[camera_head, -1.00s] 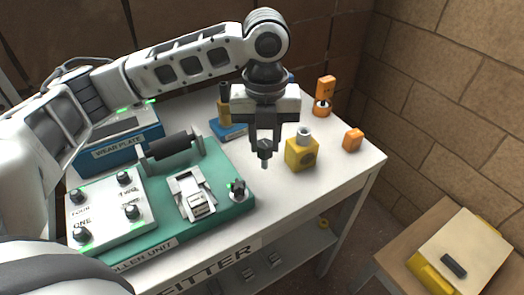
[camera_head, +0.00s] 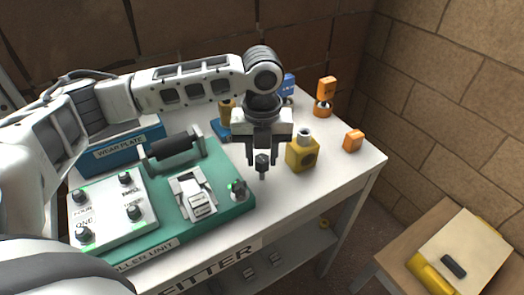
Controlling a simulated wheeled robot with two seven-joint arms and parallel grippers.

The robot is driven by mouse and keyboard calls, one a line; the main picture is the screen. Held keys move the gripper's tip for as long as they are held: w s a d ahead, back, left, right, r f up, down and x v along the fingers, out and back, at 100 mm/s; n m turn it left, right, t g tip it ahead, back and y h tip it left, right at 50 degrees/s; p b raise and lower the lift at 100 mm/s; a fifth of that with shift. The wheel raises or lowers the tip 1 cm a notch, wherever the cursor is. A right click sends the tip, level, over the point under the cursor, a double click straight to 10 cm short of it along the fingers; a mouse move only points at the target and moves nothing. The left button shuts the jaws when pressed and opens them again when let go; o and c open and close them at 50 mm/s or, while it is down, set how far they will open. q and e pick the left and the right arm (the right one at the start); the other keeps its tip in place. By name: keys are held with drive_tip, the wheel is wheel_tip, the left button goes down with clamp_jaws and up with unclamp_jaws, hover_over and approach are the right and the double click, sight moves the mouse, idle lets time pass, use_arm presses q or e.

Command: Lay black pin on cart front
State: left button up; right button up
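My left gripper (camera_head: 262,158) points down over the white table, with its two fingers close around a small dark knobbed pin (camera_head: 262,170). The pin has a pale lower tip and hangs upright, apparently above the tabletop, between the green roller unit and the yellow block. A low wooden stand (camera_head: 388,272), perhaps the cart, is at the lower right. It bears a cream panel with a yellow edge, on which a short black bar (camera_head: 453,266) lies. My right gripper is not in view.
The green roller unit (camera_head: 222,160) with knobs, a roller and a latch is left of the gripper. A yellow block (camera_head: 301,154) stands close on its right. An orange cube (camera_head: 353,140) and an orange item (camera_head: 325,92) are further right. The table's front right is bare.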

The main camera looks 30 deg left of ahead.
sight(262, 158)
use_arm(q)
drive_tip(key=shift+o, duration=0.9)
drive_tip(key=shift+r, duration=0.3)
wheel_tip(262, 158, up, 12)
drive_tip(key=shift+f, duration=0.1)
